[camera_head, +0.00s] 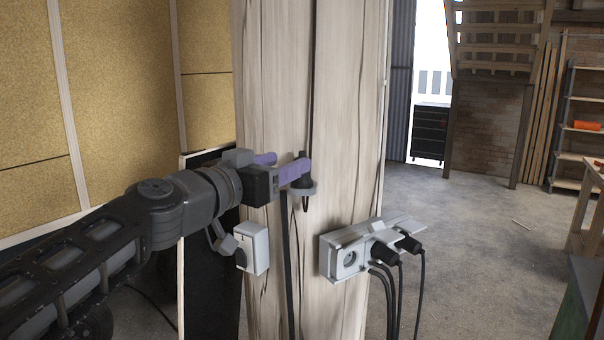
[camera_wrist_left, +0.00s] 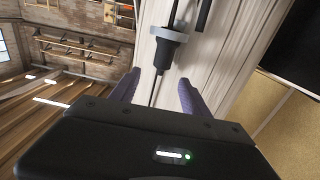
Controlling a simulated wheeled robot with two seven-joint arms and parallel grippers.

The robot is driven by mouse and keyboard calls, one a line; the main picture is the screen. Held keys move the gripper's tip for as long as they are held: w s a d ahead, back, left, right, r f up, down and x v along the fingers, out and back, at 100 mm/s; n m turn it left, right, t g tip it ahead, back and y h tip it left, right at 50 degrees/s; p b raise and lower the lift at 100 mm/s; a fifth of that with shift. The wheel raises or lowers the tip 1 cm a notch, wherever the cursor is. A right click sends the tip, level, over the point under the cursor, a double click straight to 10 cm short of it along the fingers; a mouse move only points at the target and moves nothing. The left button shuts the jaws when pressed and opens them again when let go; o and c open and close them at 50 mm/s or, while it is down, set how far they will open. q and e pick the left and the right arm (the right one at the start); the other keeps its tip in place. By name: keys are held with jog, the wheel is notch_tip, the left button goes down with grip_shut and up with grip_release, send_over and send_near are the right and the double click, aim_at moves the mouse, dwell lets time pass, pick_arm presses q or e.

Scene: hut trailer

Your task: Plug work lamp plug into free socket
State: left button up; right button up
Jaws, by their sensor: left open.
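The black work lamp plug (camera_head: 305,203) sits upright in a grey ring holder (camera_head: 303,191) on the pale wooden post. The plug (camera_wrist_left: 163,54) and ring (camera_wrist_left: 174,41) also show in the left wrist view. My left gripper (camera_head: 287,168) has purple fingers and is open at the plug. In the left wrist view its fingertips (camera_wrist_left: 157,80) are spread, with the plug just ahead of and between them; I cannot tell if they touch it. A grey socket block (camera_head: 332,270) is lower right on the post. Its left socket (camera_head: 350,258) is empty. My right gripper is out of view.
Two black plugs (camera_head: 385,254) (camera_head: 409,243) fill the other sockets, their cables hanging down. A white switch box (camera_head: 253,248) is on the post below my gripper. A black cable (camera_head: 288,270) hangs down the post. Open concrete floor lies to the right.

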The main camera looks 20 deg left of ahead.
aim_at(300, 156)
pick_arm(q)
jog(key=w, duration=0.4)
jog(key=shift+d+p, duration=0.3)
jog(key=shift+p, duration=0.05)
jog(key=shift+s, duration=0.1)
jog(key=shift+c, duration=0.2)
grip_shut()
